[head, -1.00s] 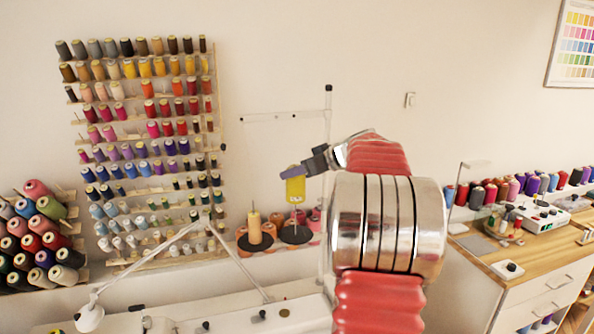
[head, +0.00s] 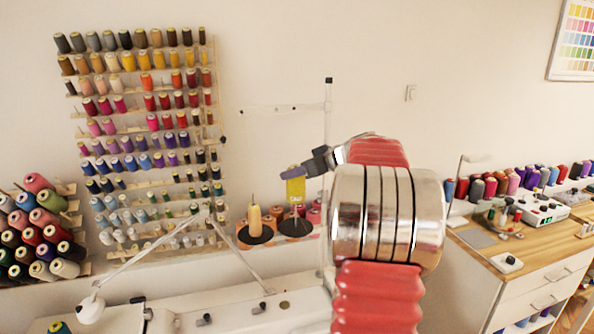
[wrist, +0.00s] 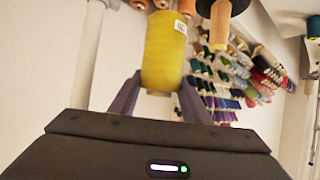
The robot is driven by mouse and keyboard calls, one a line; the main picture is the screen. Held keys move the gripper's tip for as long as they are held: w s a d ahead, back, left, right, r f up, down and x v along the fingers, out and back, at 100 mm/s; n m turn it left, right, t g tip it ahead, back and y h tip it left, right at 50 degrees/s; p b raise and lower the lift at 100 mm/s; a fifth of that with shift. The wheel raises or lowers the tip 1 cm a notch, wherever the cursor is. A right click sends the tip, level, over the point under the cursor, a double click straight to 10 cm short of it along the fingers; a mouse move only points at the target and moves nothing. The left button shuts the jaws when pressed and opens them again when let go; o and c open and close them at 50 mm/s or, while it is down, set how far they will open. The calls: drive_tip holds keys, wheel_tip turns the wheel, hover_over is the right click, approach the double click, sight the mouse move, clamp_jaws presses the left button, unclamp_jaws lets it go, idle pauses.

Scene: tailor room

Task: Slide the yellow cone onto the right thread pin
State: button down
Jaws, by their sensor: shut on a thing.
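My gripper (head: 304,172) is shut on the yellow cone (head: 296,188), which has a white label. In the head view the cone hangs roughly upright above the right dark disc (head: 295,228) of the thread stand, with a gap below it. The right thread pin is hard to make out under the cone, so I cannot tell whether its tip is inside. The wrist view appears upside down and shows the yellow cone (wrist: 164,55) between my two fingers. A tan cone (head: 254,220) stands on the left disc (head: 254,236); the tan cone also shows in the wrist view (wrist: 219,28).
The stand's upright post (head: 327,110) with its crossbar (head: 280,108) rises close by my gripper. A large thread rack (head: 145,140) is on the left wall. A white sewing machine (head: 240,305) lies in front.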

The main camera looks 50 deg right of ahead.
drive_tip(key=shift+f, duration=4.75)
drive_tip(key=c, duration=0.9)
unclamp_jaws()
approach(302, 198)
drive_tip(key=shift+s+d+r, duration=0.15)
drive_tip(key=shift+s, duration=0.25)
